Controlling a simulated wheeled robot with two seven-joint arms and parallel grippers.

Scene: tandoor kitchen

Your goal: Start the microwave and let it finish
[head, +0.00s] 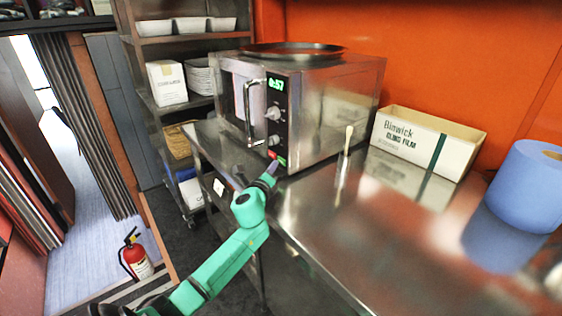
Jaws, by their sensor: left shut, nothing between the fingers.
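The microwave (330,97) is a steel box on the steel counter, its door shut and its front facing left. Its green display (276,84) appears to read 0:57. Below the display are knobs (274,114) and, low on the panel, small red and green buttons (280,160). A curved door handle (248,112) stands on the front. My left gripper (272,166), on a green arm, is shut and empty at the low buttons. I cannot tell whether it touches them. My right gripper is not in view.
A dark round pan (293,50) lies on the microwave. On the steel counter (330,225) stand a brush-like utensil (348,140), a cling film box (425,140) and a blue roll (525,187). A shelf rack (150,105) stands behind left. A fire extinguisher (136,257) is on the floor.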

